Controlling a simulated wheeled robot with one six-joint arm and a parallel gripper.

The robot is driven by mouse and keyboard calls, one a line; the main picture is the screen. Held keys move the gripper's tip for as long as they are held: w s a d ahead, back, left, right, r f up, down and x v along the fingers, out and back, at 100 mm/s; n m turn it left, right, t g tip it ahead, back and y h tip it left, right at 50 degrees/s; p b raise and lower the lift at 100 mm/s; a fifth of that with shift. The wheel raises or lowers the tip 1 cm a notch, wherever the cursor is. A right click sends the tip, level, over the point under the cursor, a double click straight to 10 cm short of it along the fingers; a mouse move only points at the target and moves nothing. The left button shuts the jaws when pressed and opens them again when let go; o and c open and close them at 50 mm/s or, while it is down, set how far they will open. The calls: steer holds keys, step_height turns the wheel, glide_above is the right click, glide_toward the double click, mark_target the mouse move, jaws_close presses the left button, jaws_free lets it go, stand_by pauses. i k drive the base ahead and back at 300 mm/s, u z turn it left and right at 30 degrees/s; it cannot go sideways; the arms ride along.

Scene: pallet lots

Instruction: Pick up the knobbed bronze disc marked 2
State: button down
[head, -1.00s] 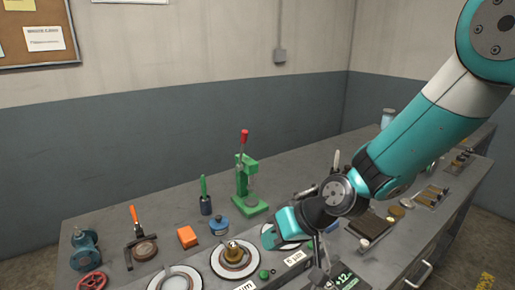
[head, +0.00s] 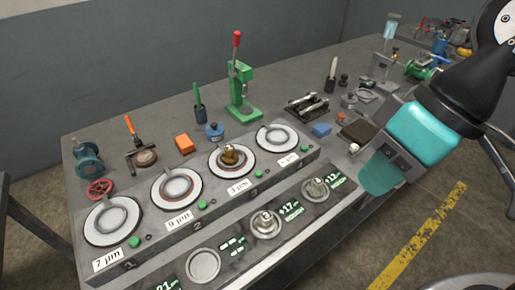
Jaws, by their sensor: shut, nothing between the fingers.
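A bronze knobbed piece (head: 231,157) sits on the third white round plate from the left (head: 252,168), above the "3 µm" label. Two silvery knobbed discs sit on the front row of gauges, one at the middle (head: 266,224) and one further right (head: 318,188). I cannot read a 2 on any of these pieces. My gripper (head: 376,182) is at the right, over the bench's front edge, pointing down and left. It is shut and empty, apart from all the discs.
A long grey plate stand (head: 180,238) carries several white plates with rings. A green lever press (head: 242,100), an orange block (head: 184,143) and a blue block (head: 321,129) stand behind it. A dark tray (head: 308,105) lies further right. Open floor lies right of the bench.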

mark_target(230, 157)
steer(key=z, duration=0.85)
steer(key=i, duration=0.65)
steer(key=u, duration=3.3)
